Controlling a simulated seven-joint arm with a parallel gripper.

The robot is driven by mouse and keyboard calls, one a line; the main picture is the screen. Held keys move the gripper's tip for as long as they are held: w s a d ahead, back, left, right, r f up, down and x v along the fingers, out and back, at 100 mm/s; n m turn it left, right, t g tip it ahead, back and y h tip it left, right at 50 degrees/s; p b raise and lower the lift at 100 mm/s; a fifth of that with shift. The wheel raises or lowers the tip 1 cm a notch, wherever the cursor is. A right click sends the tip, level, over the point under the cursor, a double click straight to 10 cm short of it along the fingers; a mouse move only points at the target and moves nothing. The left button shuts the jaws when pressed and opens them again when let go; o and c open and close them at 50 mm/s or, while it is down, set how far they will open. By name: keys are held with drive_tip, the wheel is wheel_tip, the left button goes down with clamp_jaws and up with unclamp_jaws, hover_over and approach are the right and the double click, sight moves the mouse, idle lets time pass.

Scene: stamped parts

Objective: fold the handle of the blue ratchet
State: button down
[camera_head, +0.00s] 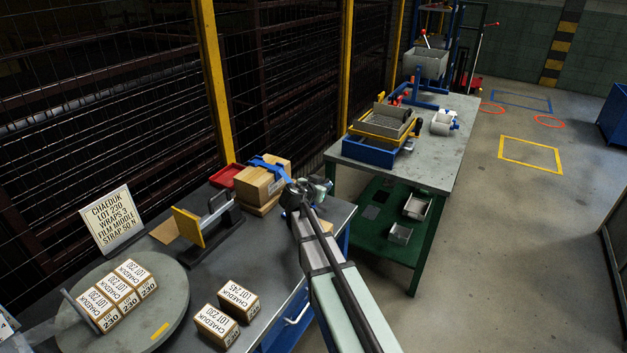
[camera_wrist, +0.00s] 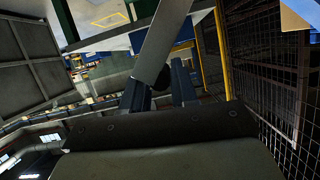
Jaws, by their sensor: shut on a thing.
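The blue ratchet (camera_head: 268,166) sits on top of a cardboard box (camera_head: 256,188) at the back of the near bench. Its blue arm slopes down to the right toward my gripper (camera_head: 291,188). My gripper is at the box's right end, shut on the ratchet's handle; the contact itself is too small and dark to see clearly. In the wrist view my gripper (camera_wrist: 160,88) shows two dark blue fingers. A grey flat bar (camera_wrist: 164,38) runs up from between them, with a dark round part at its lower end. The ratchet's body is not clear there.
A red tray (camera_head: 225,175) lies behind the box. A yellow-faced stand (camera_head: 188,228) is to its left. A grey turntable (camera_head: 165,338) carries labelled boxes; two more boxes (camera_head: 238,298) lie nearby. A second bench (camera_head: 440,165) with trays stands beyond my arm. Wire mesh fencing borders the left.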

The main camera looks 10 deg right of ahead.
drive_tip(key=shift+m+t+y, duration=0.4)
drive_tip(key=shift+m+y, duration=0.1)
drive_tip(key=shift+m, duration=0.3)
drive_tip(key=shift+s+d+f, duration=0.55)
drive_tip(key=shift+s+f, duration=0.05)
drive_tip(key=shift+f, duration=0.45)
drive_tip(key=shift+s+d+f, duration=0.6)
drive_tip(key=shift+s+f, duration=0.05)
drive_tip(key=shift+f, duration=0.45)
drive_tip(key=shift+s+d+f, duration=0.55)
drive_tip(key=shift+s+f, duration=0.05)
drive_tip(key=shift+f, duration=0.45)
drive_tip(key=shift+d, duration=0.1)
drive_tip(key=c, duration=1.1)
unclamp_jaws()
drive_tip(key=shift+o, duration=0.2)
drive_tip(key=v, duration=1.4)
drive_tip(key=shift+f, duration=0.15)
drive_tip(key=shift+c, duration=0.3)
